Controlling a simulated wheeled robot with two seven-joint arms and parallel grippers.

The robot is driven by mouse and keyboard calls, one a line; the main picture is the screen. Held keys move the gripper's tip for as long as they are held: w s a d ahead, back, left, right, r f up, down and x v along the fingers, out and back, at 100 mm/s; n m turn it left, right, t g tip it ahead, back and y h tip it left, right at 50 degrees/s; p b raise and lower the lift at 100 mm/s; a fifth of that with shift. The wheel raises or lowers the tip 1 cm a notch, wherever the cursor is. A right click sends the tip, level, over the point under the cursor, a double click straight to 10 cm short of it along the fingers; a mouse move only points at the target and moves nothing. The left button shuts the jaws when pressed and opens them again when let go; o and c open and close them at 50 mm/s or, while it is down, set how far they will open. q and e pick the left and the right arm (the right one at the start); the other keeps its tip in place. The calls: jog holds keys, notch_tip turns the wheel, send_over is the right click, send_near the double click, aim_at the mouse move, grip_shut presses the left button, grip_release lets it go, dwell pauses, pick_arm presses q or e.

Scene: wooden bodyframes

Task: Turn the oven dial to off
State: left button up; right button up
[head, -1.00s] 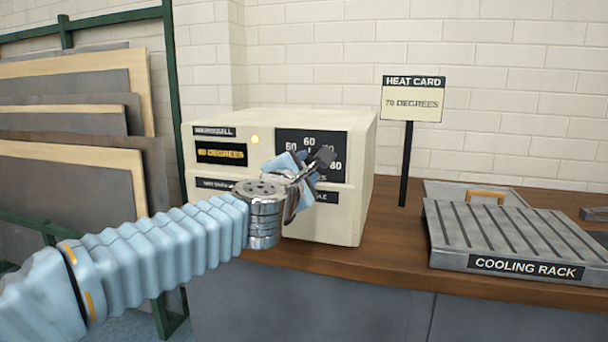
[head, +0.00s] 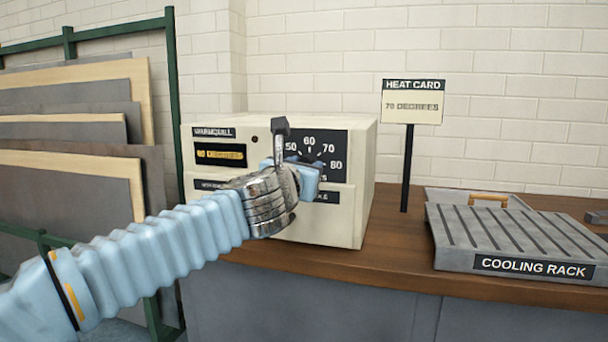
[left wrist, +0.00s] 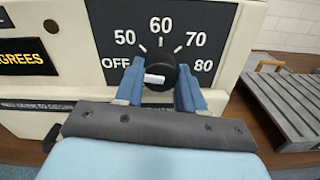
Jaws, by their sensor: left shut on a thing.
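The oven (head: 352,185) is a cream box on the wooden counter, with a black dial panel (head: 335,146) marked OFF, 50, 60, 70 and 80. In the left wrist view the round black dial (left wrist: 166,62) has a white pointer bar (left wrist: 154,79) lying nearly level, on the side toward the OFF mark (left wrist: 116,63). My left gripper (left wrist: 160,88) has one blue finger on each side of the dial and is shut on it. In the head view my left gripper (head: 301,168) hides most of the dial. My right gripper is not in view.
A heat card sign (head: 411,104) reading 70 DEGREES stands right of the oven. A ribbed cooling rack (head: 510,240) lies on the counter (head: 390,255) at the right. Panels on a green rack (head: 172,90) stand at the left. The oven's lamp (head: 255,139) is dark.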

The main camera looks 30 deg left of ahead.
pick_arm(q)
jog(key=shift+f+n+b, duration=0.2)
jog(key=shift+n+b, duration=0.1)
jog(key=shift+n, duration=0.6)
jog(key=o, duration=1)
jog(key=shift+o, duration=0.2)
jog(key=shift+r, duration=0.1)
jog(key=v, duration=1.3)
jog(key=shift+s+d+p, duration=0.15)
jog(key=shift+s+p, duration=0.2)
jog(key=shift+p, duration=0.1)
